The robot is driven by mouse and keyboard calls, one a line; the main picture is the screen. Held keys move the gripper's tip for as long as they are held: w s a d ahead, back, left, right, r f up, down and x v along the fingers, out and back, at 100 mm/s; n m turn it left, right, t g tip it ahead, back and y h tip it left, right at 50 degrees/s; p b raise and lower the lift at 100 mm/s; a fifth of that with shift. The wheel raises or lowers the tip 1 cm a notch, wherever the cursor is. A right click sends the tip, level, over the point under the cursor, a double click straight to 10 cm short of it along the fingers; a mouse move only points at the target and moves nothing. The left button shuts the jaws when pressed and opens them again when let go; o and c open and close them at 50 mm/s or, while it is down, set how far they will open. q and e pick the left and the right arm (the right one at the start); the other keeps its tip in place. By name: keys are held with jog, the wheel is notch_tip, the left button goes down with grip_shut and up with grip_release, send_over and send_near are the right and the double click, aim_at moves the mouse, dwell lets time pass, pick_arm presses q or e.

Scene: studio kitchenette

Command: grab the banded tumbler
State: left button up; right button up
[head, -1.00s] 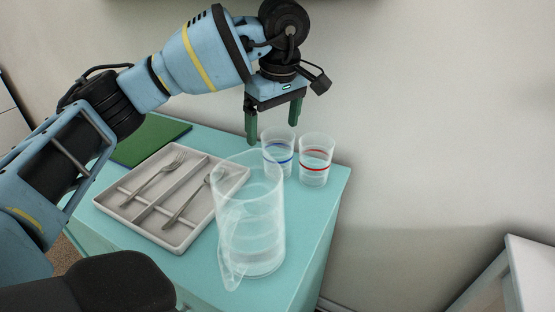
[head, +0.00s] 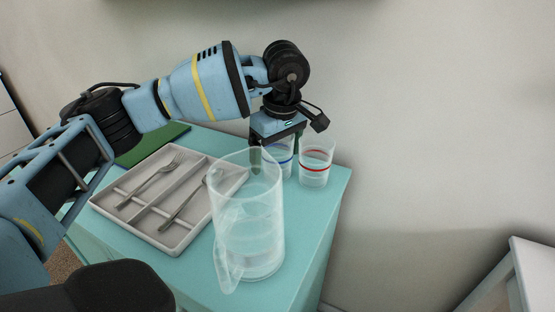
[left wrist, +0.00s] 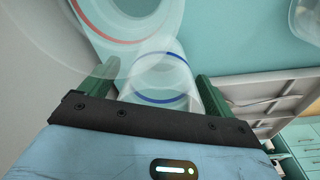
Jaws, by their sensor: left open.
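Two clear banded tumblers stand on the turquoise top, behind the pitcher. One tumbler has a blue band (head: 284,168); the tumbler with a red band (head: 315,165) is just to its right. My left gripper (head: 277,162) points down at the blue-banded tumbler and is open, its green fingers on either side of it. In the left wrist view the blue-banded tumbler (left wrist: 162,78) shows between the fingers (left wrist: 153,88), with no clear contact. The red-banded tumbler (left wrist: 125,27) is beyond it at upper left. My right gripper is not in view.
A tall clear pitcher (head: 250,235) stands in front of the tumblers, partly overlapping the gripper in the head view. A cutlery tray (head: 180,238) with forks lies to the left, and a green board (head: 150,146) behind it. The counter's right edge (head: 333,215) is close to the red-banded tumbler.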

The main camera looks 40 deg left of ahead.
pick_arm(q)
jog(key=c, duration=1.2)
jog(key=shift+r, duration=0.2)
jog(key=shift+r, duration=0.2)
notch_tip(320, 180, up, 3)
jog(key=shift+r+p, duration=0.1)
jog(key=shift+p, duration=0.3)
jog(key=s+a, duration=0.3)
jog(key=a, duration=0.2)
jog(key=s+a, duration=0.3)
jog(key=a, duration=0.2)
jog(key=s+a, duration=0.4)
jog(key=a, duration=0.1)
jog(key=shift+s, duration=0.1)
